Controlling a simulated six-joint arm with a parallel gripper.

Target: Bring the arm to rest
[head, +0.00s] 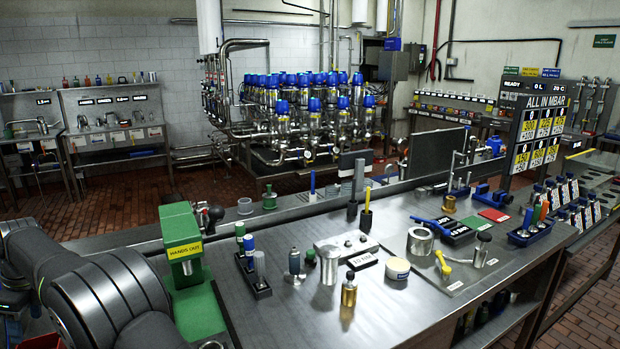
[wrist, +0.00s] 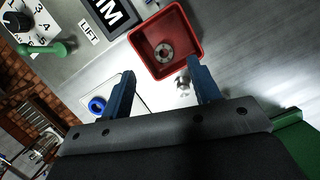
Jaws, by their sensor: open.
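In the wrist view my gripper (wrist: 160,92) shows its two blue fingers spread apart with nothing between them. It is above a steel surface (wrist: 225,85), short of a red square tray (wrist: 137,40) that holds a round metal ring (wrist: 164,51). A small shiny metal part (wrist: 183,84) sits near the right fingertip, and a blue ring (wrist: 97,104) lies left of the left finger. In the head view my dark arm links fill the lower left corner, and my gripper is not visible there.
In the head view a green press with a yellow "HANDS OUT" label (head: 184,250) stands close beside my arm. The steel bench (head: 300,318) carries several small tools and parts. In the wrist view a dial panel (wrist: 35,22) and a green handle (wrist: 48,49) are at upper left.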

